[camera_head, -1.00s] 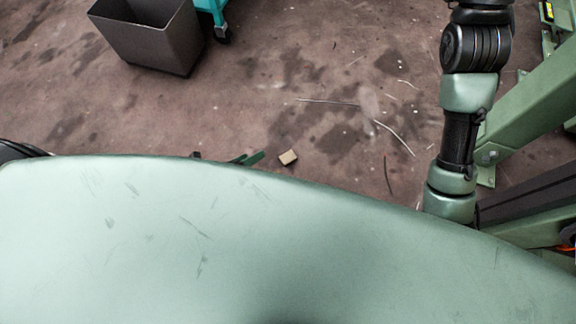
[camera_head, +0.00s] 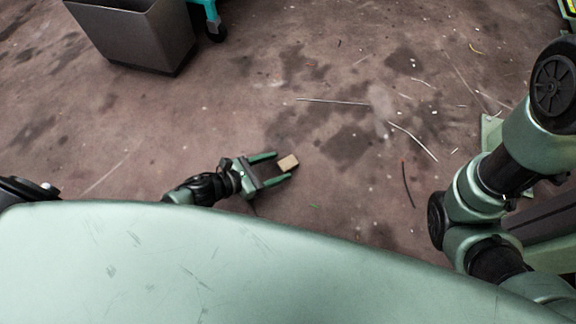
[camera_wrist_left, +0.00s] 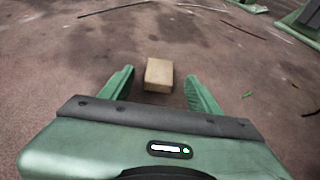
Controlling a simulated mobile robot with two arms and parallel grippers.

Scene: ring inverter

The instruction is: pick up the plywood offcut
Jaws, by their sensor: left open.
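The plywood offcut is a small tan block (camera_head: 288,162) lying on the floor ahead of my base in the head view. My left gripper (camera_head: 284,166) is open, with its two green fingers pointing at the block and their tips about level with it. In the left wrist view the block (camera_wrist_left: 158,75) shows between the fingertips (camera_wrist_left: 160,82), at their far end, with a gap on both sides. Whether the fingers are at the block's height is hard to tell. The fingers of my right gripper are out of view.
A dark grey bin (camera_head: 135,32) stands at the upper left, with a teal wheeled stand (camera_head: 209,14) beside it. Thin wires and scraps (camera_head: 333,101) litter the floor.

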